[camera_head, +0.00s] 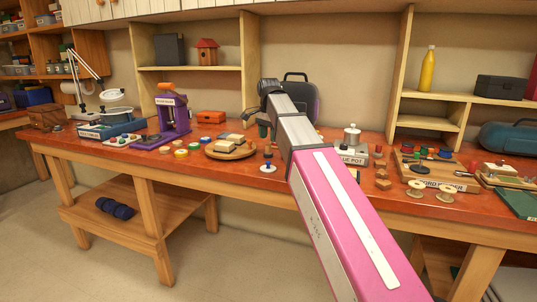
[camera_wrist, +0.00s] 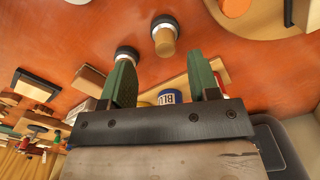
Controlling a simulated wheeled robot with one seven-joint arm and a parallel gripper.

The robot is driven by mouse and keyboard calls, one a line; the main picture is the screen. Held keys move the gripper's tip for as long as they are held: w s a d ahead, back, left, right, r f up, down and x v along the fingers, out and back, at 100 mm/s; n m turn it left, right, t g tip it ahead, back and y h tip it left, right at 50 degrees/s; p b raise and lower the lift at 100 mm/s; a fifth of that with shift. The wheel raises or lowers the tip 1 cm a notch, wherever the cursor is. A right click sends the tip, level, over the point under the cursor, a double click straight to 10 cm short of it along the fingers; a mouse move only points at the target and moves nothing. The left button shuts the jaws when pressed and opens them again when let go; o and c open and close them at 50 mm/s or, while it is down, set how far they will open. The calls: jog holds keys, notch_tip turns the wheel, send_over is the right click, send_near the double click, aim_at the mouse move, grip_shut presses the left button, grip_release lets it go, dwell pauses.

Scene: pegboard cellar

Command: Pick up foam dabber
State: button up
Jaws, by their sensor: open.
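A short piece with a light wooden handle and a dark, pale-rimmed round end (camera_wrist: 164,38), which looks like the foam dabber, stands on the red-brown bench top in the wrist view. A similar dark, pale-rimmed piece (camera_wrist: 127,52) is beside it, partly hidden by a finger; I cannot tell for sure which is the dabber. My gripper (camera_wrist: 163,75) is open, its two green fingers apart, with nothing held between them. In the head view my gripper (camera_head: 264,131) is small, over the back of the bench, partly hidden by my arm.
A round wooden board (camera_head: 245,151) with blocks lies left of my gripper. A purple press (camera_head: 173,115) is farther left.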

aim_at(268, 147)
jog(key=shift+w+a+f, duration=0.1)
jog(key=shift+w+f, duration=0.05)
jog(key=shift+f, duration=1.2)
jog(key=shift+w+a+f, duration=0.1)
jog(key=shift+w+f, duration=0.05)
jog(key=shift+f, duration=1.15)
jog(key=shift+c, duration=0.3)
jog(key=c, duration=0.9)
jog(key=shift+c, duration=0.2)
